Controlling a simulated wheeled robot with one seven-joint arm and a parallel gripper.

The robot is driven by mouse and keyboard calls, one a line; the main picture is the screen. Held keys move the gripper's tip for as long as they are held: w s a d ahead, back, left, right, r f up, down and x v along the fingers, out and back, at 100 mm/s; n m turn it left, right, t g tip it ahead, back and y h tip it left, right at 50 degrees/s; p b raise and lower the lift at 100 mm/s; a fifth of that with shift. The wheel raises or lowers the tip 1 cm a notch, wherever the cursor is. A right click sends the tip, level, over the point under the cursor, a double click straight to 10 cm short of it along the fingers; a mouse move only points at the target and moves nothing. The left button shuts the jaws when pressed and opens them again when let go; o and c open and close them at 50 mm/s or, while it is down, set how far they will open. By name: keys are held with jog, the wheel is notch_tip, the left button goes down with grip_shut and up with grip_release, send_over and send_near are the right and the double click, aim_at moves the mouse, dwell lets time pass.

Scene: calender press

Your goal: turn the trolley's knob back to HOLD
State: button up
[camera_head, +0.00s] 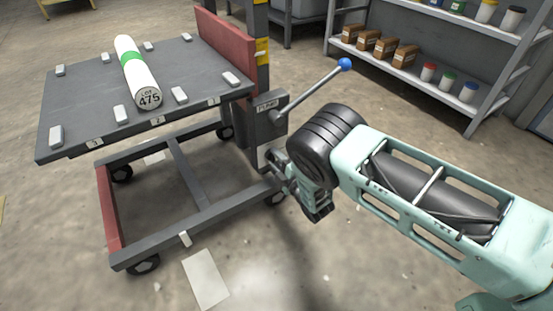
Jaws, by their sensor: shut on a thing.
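The trolley (187,215) has a dark grey top, a red end plate and a grey post at its right. A grey box labelled PUMP (267,106) is on the post, with a blue-tipped lever slanting up to the right. My gripper (272,160) is at the lower part of this box, beside a small pale plate (262,153). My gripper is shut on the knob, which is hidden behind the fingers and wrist. The knob's pointer and its HOLD mark cannot be read.
A white roll with a green band, marked LOT 475 (137,72), lies on the trolley top between small pale blocks. A grey shelf (440,62) with boxes and jars stands at the back right. A pale sheet (205,279) lies on the floor in front.

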jog(key=shift+d+f+n, duration=0.1)
jog(key=shift+n, duration=0.5)
jog(key=o, duration=1)
jog(key=p+v, duration=0.6)
jog(key=v, duration=1.1)
jog(key=shift+s+d, duration=0.2)
